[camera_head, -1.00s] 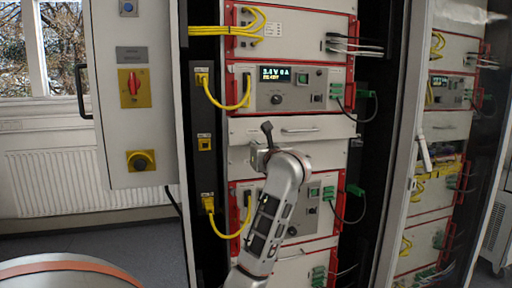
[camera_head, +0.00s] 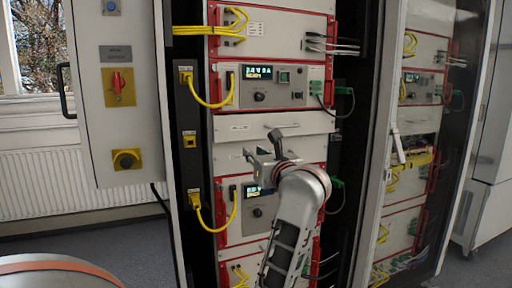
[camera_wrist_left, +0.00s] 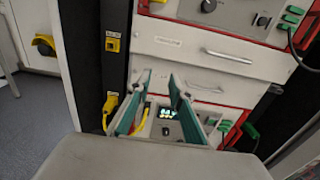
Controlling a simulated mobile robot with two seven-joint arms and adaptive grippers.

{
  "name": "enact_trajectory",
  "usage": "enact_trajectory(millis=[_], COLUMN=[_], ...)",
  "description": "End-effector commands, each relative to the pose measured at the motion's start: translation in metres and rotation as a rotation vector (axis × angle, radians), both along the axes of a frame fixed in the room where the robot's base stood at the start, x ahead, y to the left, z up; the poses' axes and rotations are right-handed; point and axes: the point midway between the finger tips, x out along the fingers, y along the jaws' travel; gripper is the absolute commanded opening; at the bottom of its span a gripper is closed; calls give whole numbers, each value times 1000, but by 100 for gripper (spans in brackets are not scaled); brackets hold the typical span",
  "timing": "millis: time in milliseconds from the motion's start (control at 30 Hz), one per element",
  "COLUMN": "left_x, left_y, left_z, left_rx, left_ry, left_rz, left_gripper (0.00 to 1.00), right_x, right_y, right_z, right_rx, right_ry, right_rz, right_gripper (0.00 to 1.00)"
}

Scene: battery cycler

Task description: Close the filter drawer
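The likely filter drawer is the grey panel (camera_head: 262,126) with a small label and a bar handle (camera_head: 288,126), between two red-framed units. It also shows in the left wrist view (camera_wrist_left: 200,53), with its handle (camera_wrist_left: 228,56). It seems to stand slightly forward of the rack, though how far is hard to tell. My left gripper (camera_head: 268,146) is in front of the rack, just below this panel. In the left wrist view its fingers (camera_wrist_left: 160,78) are apart and empty, in front of a second grey panel (camera_wrist_left: 170,72). My right gripper is out of view.
Yellow cables (camera_head: 212,92) loop along the rack's left side, and green plugs with dark cables (camera_head: 343,92) are on its right. A cabinet door (camera_head: 120,100) with a red switch stands at left. A second rack (camera_head: 412,130) is at right.

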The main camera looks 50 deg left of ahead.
Motion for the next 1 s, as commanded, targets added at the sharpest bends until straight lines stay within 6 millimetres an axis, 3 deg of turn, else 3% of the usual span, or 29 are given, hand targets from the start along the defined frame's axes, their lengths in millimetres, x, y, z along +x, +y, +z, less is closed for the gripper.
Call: enact_trajectory(millis=[167, 267, 367, 467, 567, 633, 800, 1000], left_x=[-20, -32, -33, -24, -12, -6, -13, -43], left_y=[-3, -20, -54, -101, -154, -193, -270, -306], left_z=[-10, -14, -23, -45, -86, -128, -257, -367], left_rx=[234, 496, 791, 1092, 1398, 1614, 2108, 2463], left_ry=[149, 311, 487, 665, 843, 962, 1212, 1363], left_rz=[100, 178, 225, 235, 210, 169, 12, -164], left_gripper=[23, 23, 23, 23, 23, 23, 23, 23], right_x=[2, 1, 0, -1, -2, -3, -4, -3], right_y=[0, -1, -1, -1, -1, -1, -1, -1], right_z=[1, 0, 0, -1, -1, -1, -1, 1], right_rx=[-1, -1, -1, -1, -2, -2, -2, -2], right_ry=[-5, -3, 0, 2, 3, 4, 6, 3], right_rz=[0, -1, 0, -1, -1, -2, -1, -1], right_gripper=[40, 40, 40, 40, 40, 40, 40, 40])
